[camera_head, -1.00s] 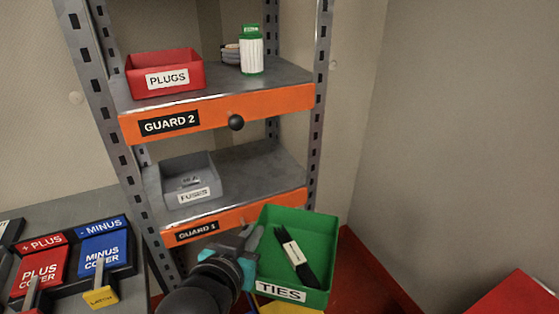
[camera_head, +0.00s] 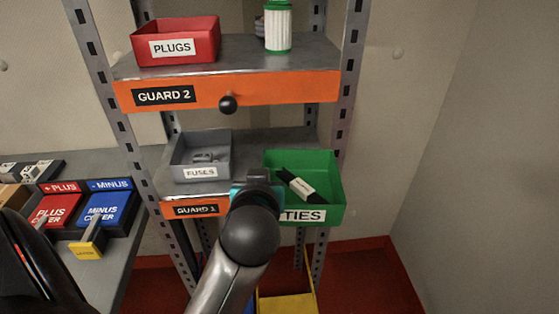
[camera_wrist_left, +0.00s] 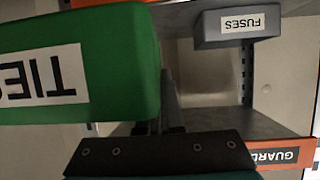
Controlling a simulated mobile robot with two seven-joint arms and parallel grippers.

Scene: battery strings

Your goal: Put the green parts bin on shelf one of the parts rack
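The green parts bin (camera_head: 327,205), labelled TIES, holds a dark bundle (camera_head: 297,184) with a white band. My left gripper (camera_head: 258,178) is shut on the bin's left wall; the bin also shows in the left wrist view (camera_wrist_left: 120,60). The bin is at the right part of the lower shelf (camera_head: 250,152), labelled GUARD 1, with its front overlapping the orange shelf edge (camera_head: 184,209). I cannot tell whether its base touches the shelf. The finger tips are mostly hidden. My right gripper is not in view.
A grey FUSES bin (camera_head: 200,172) stands on the lower shelf, left of the green bin. The rack's right post (camera_head: 345,110) is close to the green bin. The upper GUARD 2 shelf (camera_head: 290,52) holds a red PLUGS bin (camera_head: 175,45). A bench with covers stands left.

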